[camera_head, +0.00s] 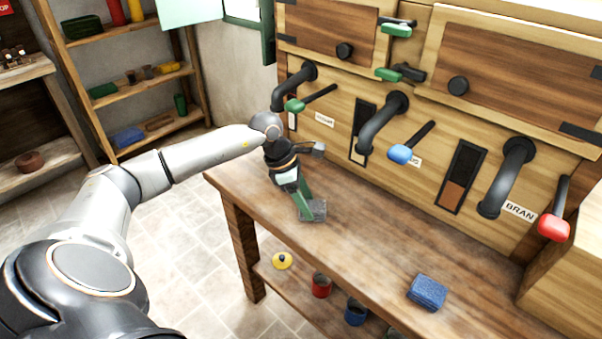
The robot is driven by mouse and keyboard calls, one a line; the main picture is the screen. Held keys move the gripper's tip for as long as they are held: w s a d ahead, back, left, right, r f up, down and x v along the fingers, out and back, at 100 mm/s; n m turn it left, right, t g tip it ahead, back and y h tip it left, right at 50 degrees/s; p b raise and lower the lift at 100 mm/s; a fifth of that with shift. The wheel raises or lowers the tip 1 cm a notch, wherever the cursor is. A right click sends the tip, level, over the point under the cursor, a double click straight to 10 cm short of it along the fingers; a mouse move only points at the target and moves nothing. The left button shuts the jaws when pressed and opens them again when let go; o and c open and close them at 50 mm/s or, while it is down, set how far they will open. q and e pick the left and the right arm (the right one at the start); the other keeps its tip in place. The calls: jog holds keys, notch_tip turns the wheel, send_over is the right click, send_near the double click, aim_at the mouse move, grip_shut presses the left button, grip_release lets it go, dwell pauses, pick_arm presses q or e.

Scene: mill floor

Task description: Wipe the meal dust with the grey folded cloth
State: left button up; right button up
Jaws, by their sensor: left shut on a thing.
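The grey folded cloth (318,211) is at the wooden bench top (375,255), towards its left end. My left gripper (305,206) points down and is shut on the cloth, with its green fingers at the cloth's left side. Part of the cloth is hidden by the fingers. The cloth looks to be on or just above the wood; I cannot tell which. I cannot clearly pick out the meal dust from the pale, mottled wood. My right gripper is not in view.
Black spouts (382,122) and green, blue and red levers (553,222) jut out over the back. A red pot (321,285) and a blue pot (356,312) stand on the lower shelf. The middle bench top is clear.

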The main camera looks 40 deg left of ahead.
pick_arm(q)
jog(key=r, duration=0.1)
jog(key=r+p, duration=0.1)
jog(key=r, duration=0.2)
jog(key=shift+d, duration=0.25)
notch_tip(320, 180, up, 2)
jog(key=shift+r+p, duration=0.2)
jog(key=shift+p, duration=0.75)
jog(key=shift+r+p, duration=0.45)
jog(key=shift+r, duration=0.4)
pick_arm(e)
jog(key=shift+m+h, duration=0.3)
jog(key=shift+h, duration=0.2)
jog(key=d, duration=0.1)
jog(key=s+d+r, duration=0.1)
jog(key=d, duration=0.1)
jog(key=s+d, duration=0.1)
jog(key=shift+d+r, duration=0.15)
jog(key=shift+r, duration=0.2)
